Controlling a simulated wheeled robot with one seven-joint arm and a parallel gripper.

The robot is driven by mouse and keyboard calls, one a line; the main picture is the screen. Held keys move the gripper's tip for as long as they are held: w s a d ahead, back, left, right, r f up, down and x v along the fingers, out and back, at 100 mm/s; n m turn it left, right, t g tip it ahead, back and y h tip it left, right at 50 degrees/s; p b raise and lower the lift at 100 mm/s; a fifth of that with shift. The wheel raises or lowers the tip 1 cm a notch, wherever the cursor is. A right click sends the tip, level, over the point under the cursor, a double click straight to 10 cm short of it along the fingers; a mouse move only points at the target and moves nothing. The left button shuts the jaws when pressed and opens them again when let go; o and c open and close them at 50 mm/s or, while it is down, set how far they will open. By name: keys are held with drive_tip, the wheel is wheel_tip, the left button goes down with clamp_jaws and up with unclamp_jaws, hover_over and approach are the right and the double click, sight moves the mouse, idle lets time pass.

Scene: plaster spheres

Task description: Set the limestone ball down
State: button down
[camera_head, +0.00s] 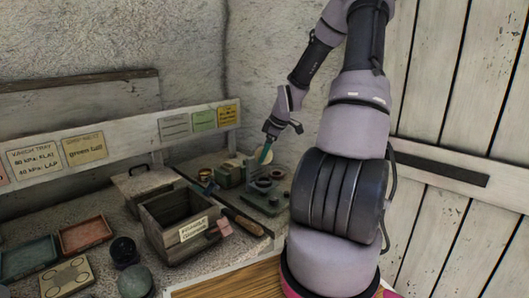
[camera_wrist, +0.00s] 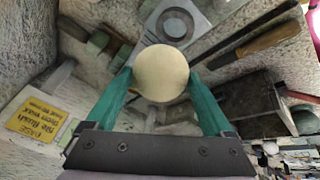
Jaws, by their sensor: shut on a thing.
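The limestone ball (camera_wrist: 160,73) is a smooth pale cream sphere in the wrist view. My gripper (camera_wrist: 160,85) has its two green fingers closed on either side of it. In the head view my gripper (camera_head: 264,154) reaches down over the back right of the worktop; the ball cannot be clearly made out there. A grey plate with a round ring (camera_wrist: 174,24) lies beyond the ball in the wrist view. In the head view a grey-green stand with dark rings (camera_head: 268,203) is just below my gripper. I cannot tell whether the ball touches anything beneath it.
An open wooden box with a label (camera_head: 182,232) stands left of the stand. A wooden-handled tool (camera_head: 243,221) lies between them. Trays (camera_head: 85,234), a dark jar (camera_head: 123,251) and a grey-green ball (camera_head: 135,281) are at the left. A wall and label rail (camera_head: 120,135) close off the back.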

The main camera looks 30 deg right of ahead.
drive_tip(key=shift+f, duration=2.7)
drive_tip(key=shift+f, duration=1.05)
unclamp_jaws()
drive_tip(key=shift+r, duration=0.15)
drive_tip(key=shift+r, duration=1.85)
